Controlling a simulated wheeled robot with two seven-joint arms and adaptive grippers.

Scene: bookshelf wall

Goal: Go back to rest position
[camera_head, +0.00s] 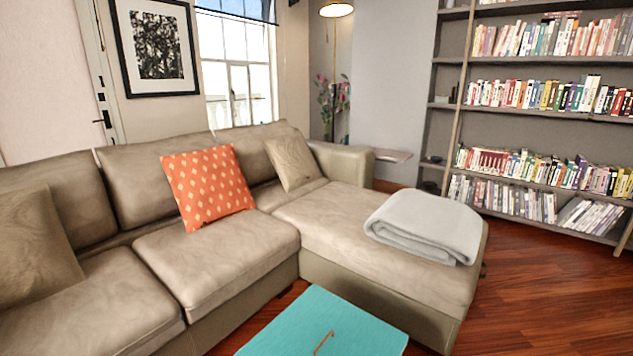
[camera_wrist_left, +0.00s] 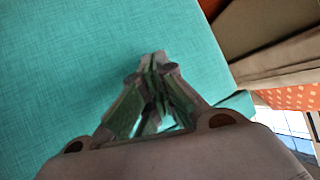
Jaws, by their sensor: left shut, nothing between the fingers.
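My left gripper (camera_wrist_left: 153,58) shows in the left wrist view with its fingers together and nothing between them. Behind the fingers is a teal surface (camera_wrist_left: 75,65) with a woven texture. How far the fingers are from that surface I cannot tell. In the head view a teal flat top (camera_head: 285,328) lies at the bottom middle, with a small golden hook-like detail (camera_head: 323,342) on it. Neither of my grippers shows in the head view, and my right gripper is in no view.
A beige corner sofa (camera_head: 215,265) stands in front, with an orange cushion (camera_head: 207,187) and a folded grey blanket (camera_head: 425,226). A bookshelf (camera_head: 545,70) full of books is at the right. Wooden floor (camera_head: 540,300) is clear at the lower right.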

